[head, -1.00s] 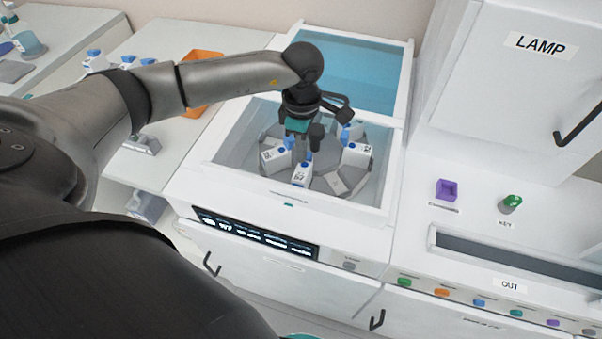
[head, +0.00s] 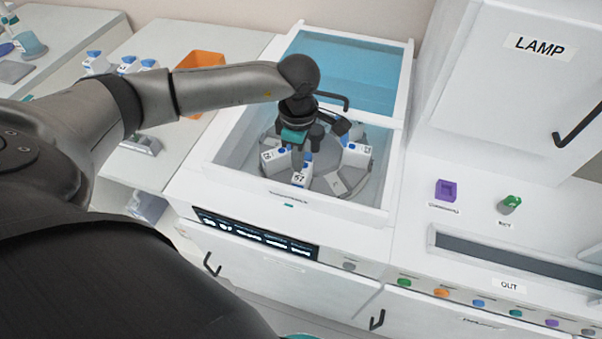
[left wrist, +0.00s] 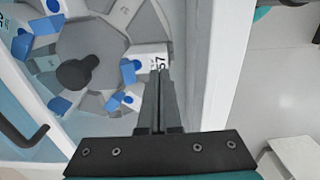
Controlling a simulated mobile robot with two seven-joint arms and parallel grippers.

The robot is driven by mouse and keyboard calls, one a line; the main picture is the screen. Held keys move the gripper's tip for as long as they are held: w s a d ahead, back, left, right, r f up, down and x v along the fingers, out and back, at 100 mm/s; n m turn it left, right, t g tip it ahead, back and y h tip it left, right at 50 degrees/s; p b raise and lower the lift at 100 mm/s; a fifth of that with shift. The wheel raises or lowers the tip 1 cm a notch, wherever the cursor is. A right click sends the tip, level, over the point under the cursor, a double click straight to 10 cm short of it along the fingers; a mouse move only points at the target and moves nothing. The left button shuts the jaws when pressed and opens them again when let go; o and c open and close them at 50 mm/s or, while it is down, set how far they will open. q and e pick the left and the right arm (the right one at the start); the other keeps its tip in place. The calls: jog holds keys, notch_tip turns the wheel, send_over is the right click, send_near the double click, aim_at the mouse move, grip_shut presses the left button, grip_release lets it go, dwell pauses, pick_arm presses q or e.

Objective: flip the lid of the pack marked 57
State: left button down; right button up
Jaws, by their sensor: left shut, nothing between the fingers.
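The pack marked 57 (head: 300,179) is a white box with a blue lid, standing in the round grey carousel (head: 343,181) near its front side. In the left wrist view the pack (left wrist: 151,56) shows its number beside the fingertips, with its blue lid (left wrist: 128,70) to the left. I cannot tell whether the lid is up or down. My left gripper (head: 298,164) is shut and empty, right at the pack's top; in the left wrist view its fingers (left wrist: 160,82) partly cover the pack. Whether they touch it is unclear. My right gripper is out of view.
Other white packs with blue lids stand around the carousel, one at the right (head: 356,155) and one at the left (head: 272,160). The white chamber wall (head: 290,192) rises in front. A blue-tinted sliding cover (head: 345,75) lies behind. A black knob (left wrist: 77,73) is at the carousel's centre.

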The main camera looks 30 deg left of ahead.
pick_arm(q)
jog(key=shift+f+b, duration=0.9)
jog(key=shift+f, duration=0.3)
jog(key=shift+w, duration=0.2)
jog(key=shift+w+a+b, duration=0.15)
jog(key=shift+w+b, duration=0.3)
jog(key=shift+w, duration=0.1)
jog(key=shift+w+a+b, duration=0.15)
jog(key=shift+w+b, duration=0.3)
jog(key=shift+w, duration=0.25)
jog(key=shift+w+a+r+b, duration=0.1)
jog(key=shift+w+b, duration=0.2)
jog(key=shift+b, duration=0.05)
jog(key=shift+r+p, duration=2.55)
jog(key=shift+r, duration=1.05)
jog(key=shift+f, duration=0.1)
